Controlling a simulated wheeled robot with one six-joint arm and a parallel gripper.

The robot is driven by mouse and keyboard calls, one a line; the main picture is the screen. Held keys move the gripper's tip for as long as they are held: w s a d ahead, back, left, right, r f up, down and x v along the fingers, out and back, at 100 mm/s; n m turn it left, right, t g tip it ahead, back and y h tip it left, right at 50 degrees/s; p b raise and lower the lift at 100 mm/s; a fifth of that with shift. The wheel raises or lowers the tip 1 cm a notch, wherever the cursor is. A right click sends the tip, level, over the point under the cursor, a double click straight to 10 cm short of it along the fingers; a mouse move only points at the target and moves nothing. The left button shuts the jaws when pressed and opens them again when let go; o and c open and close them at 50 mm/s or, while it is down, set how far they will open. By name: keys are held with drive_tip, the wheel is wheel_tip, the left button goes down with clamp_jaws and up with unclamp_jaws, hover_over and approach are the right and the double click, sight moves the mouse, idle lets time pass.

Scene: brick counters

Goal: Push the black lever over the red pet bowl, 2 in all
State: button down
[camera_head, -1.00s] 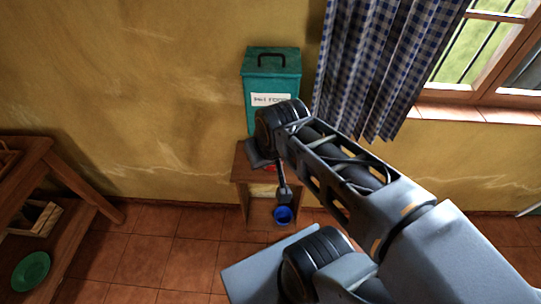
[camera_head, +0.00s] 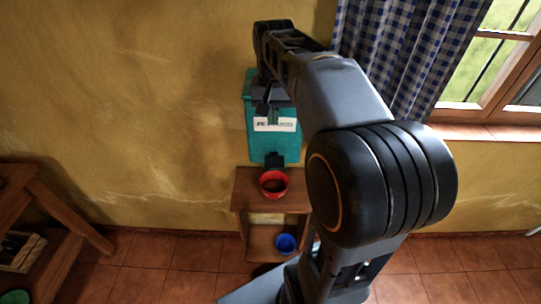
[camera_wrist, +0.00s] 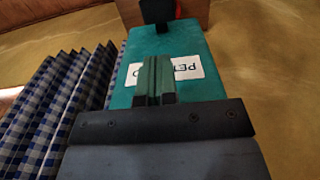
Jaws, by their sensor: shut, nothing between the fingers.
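The teal pet food dispenser (camera_head: 259,145) with a white label stands against the wall on a small wooden stand (camera_head: 243,192). Its black lever (camera_head: 274,160) sticks out low on the front, directly over the red pet bowl (camera_head: 273,177). The bowl's inside looks dark; I cannot tell what is in it. My gripper (camera_head: 267,112) is in front of the dispenser's upper part, above the lever and apart from it. In the wrist view my gripper (camera_wrist: 156,62) is shut and empty. That view also shows the lever (camera_wrist: 157,11) and a sliver of the red bowl (camera_wrist: 179,9).
A blue bowl (camera_head: 286,243) sits on the stand's lower shelf. A checked curtain (camera_head: 385,60) and window are at the right. A wooden table (camera_head: 60,205) stands at the left, with a crate (camera_head: 30,254) and a green dish (camera_head: 15,297) low down. Floor between is clear.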

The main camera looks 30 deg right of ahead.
sight(275, 162)
drive_tip(key=shift+s+d+f, duration=0.1)
drive_tip(key=shift+d, duration=0.2)
wheel_tip(275, 162, down, 14)
drive_tip(key=shift+r+p, duration=0.1)
drive_tip(key=shift+p, duration=0.35)
idle(0.5)
wheel_tip(275, 162, down, 4)
drive_tip(key=b, duration=0.2)
drive_tip(key=shift+b, duration=0.4)
drive_tip(key=shift+s+a+r, duration=0.1)
drive_tip(key=shift+s+r, duration=0.05)
